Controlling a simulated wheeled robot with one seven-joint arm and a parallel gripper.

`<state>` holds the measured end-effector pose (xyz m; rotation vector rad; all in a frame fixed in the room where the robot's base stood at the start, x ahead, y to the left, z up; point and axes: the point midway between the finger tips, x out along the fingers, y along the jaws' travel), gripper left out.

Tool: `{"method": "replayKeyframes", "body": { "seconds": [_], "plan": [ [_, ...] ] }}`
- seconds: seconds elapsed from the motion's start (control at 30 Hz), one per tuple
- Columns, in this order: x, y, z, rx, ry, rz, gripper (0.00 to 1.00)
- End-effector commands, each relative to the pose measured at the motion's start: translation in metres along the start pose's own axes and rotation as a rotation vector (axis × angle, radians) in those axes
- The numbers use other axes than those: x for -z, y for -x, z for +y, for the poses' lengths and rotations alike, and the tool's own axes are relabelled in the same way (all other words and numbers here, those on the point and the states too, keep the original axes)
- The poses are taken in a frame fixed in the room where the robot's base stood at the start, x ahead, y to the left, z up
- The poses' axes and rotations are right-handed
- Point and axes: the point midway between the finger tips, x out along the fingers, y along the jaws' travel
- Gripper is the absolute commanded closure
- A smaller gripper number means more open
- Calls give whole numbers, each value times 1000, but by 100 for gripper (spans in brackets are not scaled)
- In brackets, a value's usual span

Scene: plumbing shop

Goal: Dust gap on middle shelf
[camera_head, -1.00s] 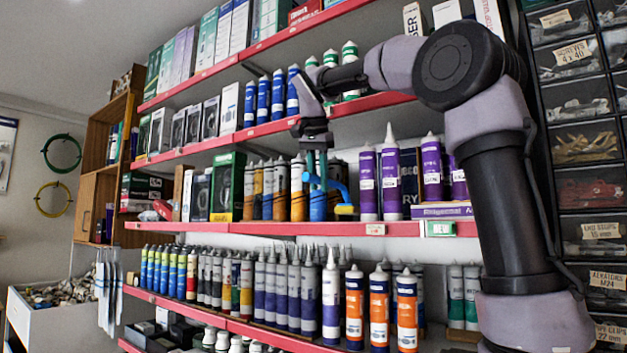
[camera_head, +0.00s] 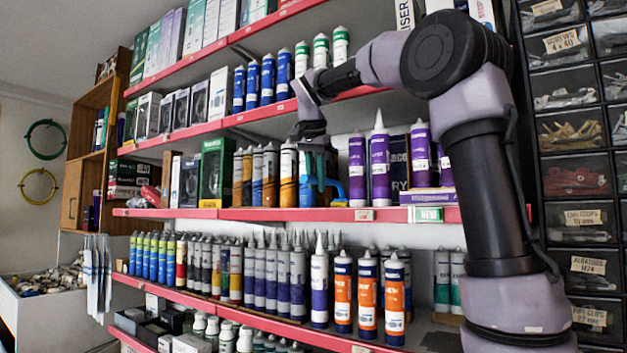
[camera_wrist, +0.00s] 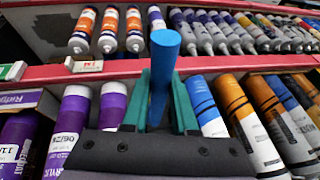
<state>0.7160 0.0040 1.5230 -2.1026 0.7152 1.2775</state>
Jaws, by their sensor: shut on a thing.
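My gripper (camera_head: 318,165) is shut on a blue tool, the duster (camera_head: 327,184), at the middle shelf (camera_head: 300,215). Its green fingers (camera_wrist: 167,104) pinch the blue handle (camera_wrist: 165,58) in the wrist view, where the handle's round end points toward the camera. The gripper is in the gap between orange and blue-banded tubes (camera_head: 288,176) on the left and purple tubes (camera_head: 379,165) on the right. The duster's working end is hidden in the head view, so I cannot tell whether it touches the shelf.
The tubes stand close on both sides of the gripper. A green-and-black box (camera_head: 216,178) is farther left. Orange tubes (camera_head: 367,295) line the shelf below, and blue tubes (camera_head: 267,80) the shelf above. A drawer cabinet (camera_head: 580,180) stands at the right.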

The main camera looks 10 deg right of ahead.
Motion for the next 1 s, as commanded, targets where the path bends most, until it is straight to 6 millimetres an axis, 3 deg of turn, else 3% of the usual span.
{"method": "replayKeyframes", "body": {
  "seconds": [0.33,0.73,1.0],
  "plan": [
    [-29,12,0,1,3,-5,100],
    [-14,42,-7,3,1,-2,100],
    [-36,50,-7,3,4,-3,100]
  ]
}}
